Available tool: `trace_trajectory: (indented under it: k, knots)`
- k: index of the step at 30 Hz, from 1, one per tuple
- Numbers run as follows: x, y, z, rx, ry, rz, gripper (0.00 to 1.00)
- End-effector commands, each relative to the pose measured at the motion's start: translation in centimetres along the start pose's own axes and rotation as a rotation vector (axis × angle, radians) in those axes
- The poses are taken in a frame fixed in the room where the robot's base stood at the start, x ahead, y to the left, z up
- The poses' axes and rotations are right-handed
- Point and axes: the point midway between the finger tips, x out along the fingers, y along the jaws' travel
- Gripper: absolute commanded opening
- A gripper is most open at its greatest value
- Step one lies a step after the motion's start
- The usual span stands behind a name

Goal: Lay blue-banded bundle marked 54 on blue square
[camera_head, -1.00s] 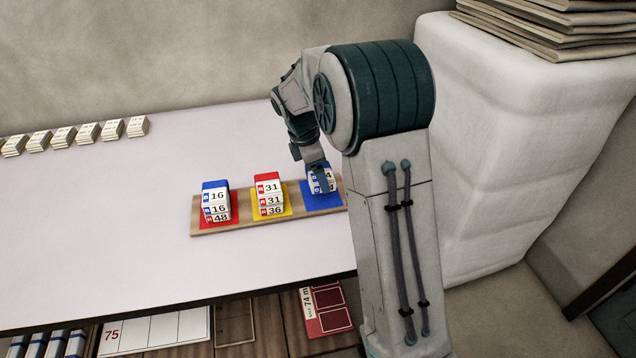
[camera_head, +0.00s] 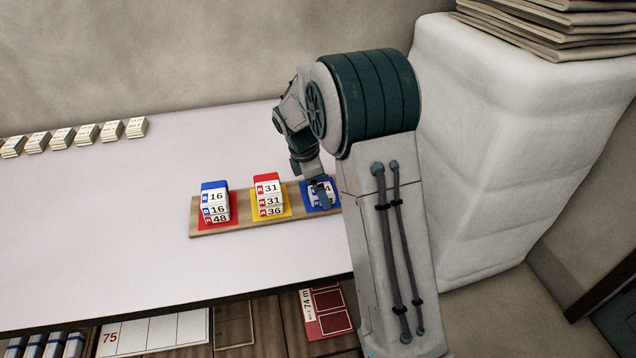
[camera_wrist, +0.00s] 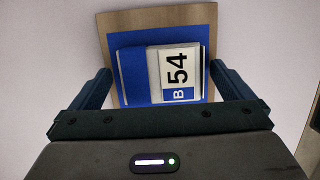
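The blue-banded bundle marked 54 (camera_wrist: 174,72) lies flat on the blue square (camera_wrist: 152,36) in the wrist view, with a blue margin showing around it. In the head view the bundle (camera_head: 314,194) sits at the right end of the board, partly hidden by my gripper (camera_head: 324,190). In the wrist view my gripper (camera_wrist: 160,70) is open, with one finger on each side of the bundle. Narrow gaps show between the fingertips and the bundle, so it seems not to be clamped.
The wooden board (camera_head: 245,227) also bears a blue-topped stack (camera_head: 214,197) on a red square and a red-topped stack (camera_head: 268,190) on a yellow square. Several bundles (camera_head: 87,134) line the table's back edge. The table (camera_head: 110,220) left of the board is clear.

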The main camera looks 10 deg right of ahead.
Motion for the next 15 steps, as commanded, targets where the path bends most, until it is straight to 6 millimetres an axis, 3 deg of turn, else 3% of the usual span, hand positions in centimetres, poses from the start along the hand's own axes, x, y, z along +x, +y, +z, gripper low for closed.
trace_trajectory:
  k: [5, 15]
  knots:
    - [-1.3, 0.1, 0.1, 0.000, 0.000, 0.003, 1.00]
    - [-8.4, 0.1, 0.1, 0.000, 0.001, 0.004, 1.00]
